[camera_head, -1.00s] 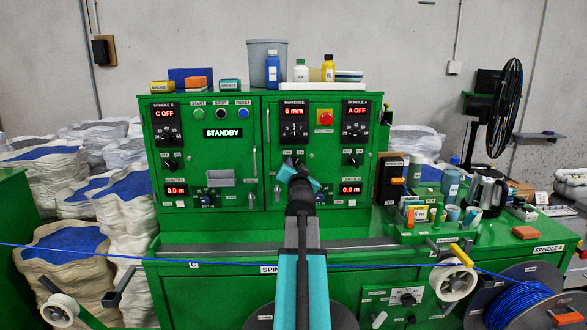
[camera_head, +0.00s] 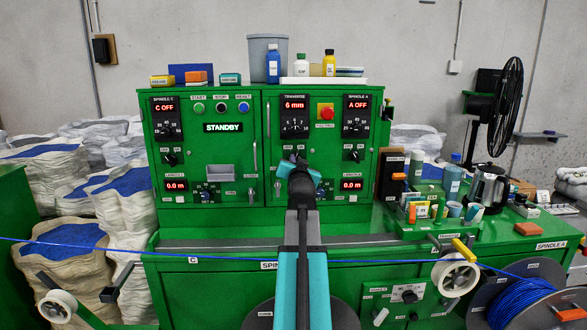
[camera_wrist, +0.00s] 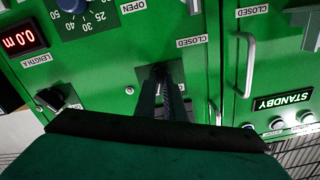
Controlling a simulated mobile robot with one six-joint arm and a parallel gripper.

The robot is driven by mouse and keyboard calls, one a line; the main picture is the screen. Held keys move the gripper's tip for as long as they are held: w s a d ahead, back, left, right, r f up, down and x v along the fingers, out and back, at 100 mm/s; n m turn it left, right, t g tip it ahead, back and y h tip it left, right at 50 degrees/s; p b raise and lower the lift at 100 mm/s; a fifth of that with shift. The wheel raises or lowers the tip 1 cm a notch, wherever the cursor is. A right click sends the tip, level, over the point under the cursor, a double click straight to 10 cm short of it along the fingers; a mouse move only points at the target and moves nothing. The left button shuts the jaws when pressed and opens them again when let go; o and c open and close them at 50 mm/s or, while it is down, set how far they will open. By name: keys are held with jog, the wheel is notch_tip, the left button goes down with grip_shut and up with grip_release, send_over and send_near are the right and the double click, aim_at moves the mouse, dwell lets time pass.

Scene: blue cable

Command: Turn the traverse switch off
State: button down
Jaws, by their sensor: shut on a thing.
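The green control cabinet (camera_head: 230,150) stands ahead. The traverse display (camera_head: 294,104) in its middle reads 6 mm in red, above a dial (camera_head: 294,128). The traverse switch, a dark knob on a small dark plate (camera_wrist: 176,72), sits below that dial. In the head view my gripper (camera_head: 299,162) is in front of it and hides most of it. In the wrist view, which is turned upside down, my gripper (camera_wrist: 163,82) has its narrow dark fingers shut on the knob. The knob's exact angle is hidden by the fingers.
The spindle C switch (camera_head: 170,159) and spindle A switch (camera_head: 355,155) flank it; their displays read C OFF and A OFF. A red emergency button (camera_head: 326,114) is close above right. Door handles (camera_wrist: 249,65) protrude nearby. A blue cable (camera_head: 210,259) crosses low in front.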

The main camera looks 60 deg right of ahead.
jog(key=n+b, duration=0.9)
jog(key=n, duration=0.1)
jog(key=shift+d+r, duration=0.1)
jog(key=shift+r, duration=0.05)
dwell(0.3)
jog(key=c, duration=1.8)
grip_release()
jog(key=shift+d, duration=0.1)
jog(key=shift+c, duration=0.2)
